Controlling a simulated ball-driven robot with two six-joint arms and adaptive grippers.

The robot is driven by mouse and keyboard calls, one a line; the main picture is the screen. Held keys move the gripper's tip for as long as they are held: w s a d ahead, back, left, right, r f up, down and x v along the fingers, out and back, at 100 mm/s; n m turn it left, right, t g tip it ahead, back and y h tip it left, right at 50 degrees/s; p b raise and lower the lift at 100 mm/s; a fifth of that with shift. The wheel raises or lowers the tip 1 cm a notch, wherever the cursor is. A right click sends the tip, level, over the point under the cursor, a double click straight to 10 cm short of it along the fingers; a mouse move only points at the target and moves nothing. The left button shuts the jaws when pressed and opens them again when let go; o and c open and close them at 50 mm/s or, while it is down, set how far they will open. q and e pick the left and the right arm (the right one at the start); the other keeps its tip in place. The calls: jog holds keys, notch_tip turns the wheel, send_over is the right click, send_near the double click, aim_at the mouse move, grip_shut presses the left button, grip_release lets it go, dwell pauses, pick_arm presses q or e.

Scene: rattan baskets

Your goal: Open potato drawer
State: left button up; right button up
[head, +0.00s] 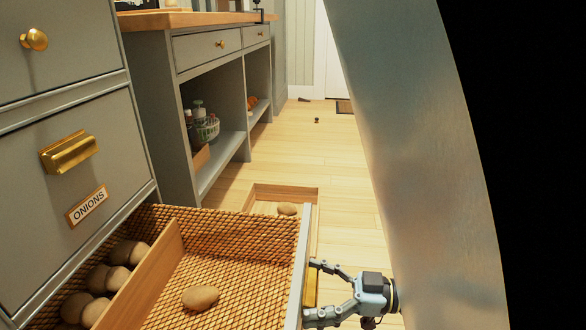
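An open drawer with a woven rattan basket body (240,260) is pulled out below the onions drawer. A wooden divider (150,275) splits it: several brown potatoes (108,279) lie left of it and one potato (201,297) lies alone on the right. The drawer's front panel (298,265) is seen edge-on, so any label is hidden. A brass handle (311,288) is on its outer face. My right gripper (313,291) is at this handle with its fingers spread apart on either side; contact is unclear. My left gripper is not in view.
The closed drawer labelled ONIONS (90,130) has a brass cup handle (69,152). A grey counter with open shelves (222,160) runs along the left. The wooden floor (322,150) beyond is mostly clear.

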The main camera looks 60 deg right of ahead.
jog(key=v, duration=1.2)
dwell(0.4)
